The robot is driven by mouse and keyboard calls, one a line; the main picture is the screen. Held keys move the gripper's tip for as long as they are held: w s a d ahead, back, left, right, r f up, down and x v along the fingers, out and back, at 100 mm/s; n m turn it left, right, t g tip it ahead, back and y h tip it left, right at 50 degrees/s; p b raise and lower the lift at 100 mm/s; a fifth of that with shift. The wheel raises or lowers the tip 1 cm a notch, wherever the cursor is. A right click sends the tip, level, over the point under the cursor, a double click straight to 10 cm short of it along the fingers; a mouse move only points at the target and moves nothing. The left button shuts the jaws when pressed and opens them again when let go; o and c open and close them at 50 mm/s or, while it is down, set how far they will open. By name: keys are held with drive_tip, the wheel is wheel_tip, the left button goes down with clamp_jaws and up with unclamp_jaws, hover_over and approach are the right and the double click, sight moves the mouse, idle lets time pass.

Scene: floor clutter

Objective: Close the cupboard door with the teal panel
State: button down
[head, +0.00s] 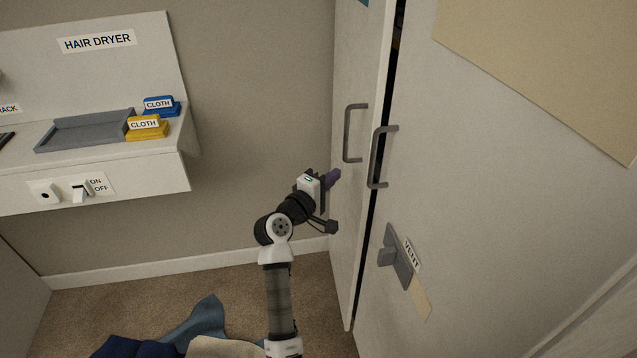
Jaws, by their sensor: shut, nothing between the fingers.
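The cupboard door with the teal panel (363,2) is the narrow pale door (350,75) left of the dark gap. Only a small teal corner shows at the top edge of the view. This door stands slightly ajar, its free edge out from the neighbouring door. Its grey bar handle (348,133) is upright near that edge. My gripper (333,179) is shut and empty, with purplish fingertips pointing right at the door's face, below and left of the handle. I cannot tell whether the tips touch the door.
The neighbouring door (480,170) has a beige panel (560,55), a handle (377,158) and a grey VENT slider (398,257). A shelf (95,165) with a grey tray and cloths is at left. Crumpled fabric (200,325) lies on the carpet below.

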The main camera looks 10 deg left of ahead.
sight(360, 175)
drive_tip(key=d, duration=0.1)
drive_tip(key=d+p, duration=0.1)
drive_tip(key=d, duration=0.1)
drive_tip(key=shift+w+d+r, duration=0.1)
drive_tip(key=shift+w+d, duration=0.1)
drive_tip(key=shift+w, duration=0.2)
drive_tip(key=shift+w+d+p, duration=0.1)
drive_tip(key=shift+d+p, duration=0.2)
drive_tip(key=shift+d, duration=0.1)
drive_tip(key=shift+w+d, duration=0.15)
drive_tip(key=shift+d, duration=0.45)
drive_tip(key=shift+w+d, duration=0.15)
drive_tip(key=shift+d, duration=0.4)
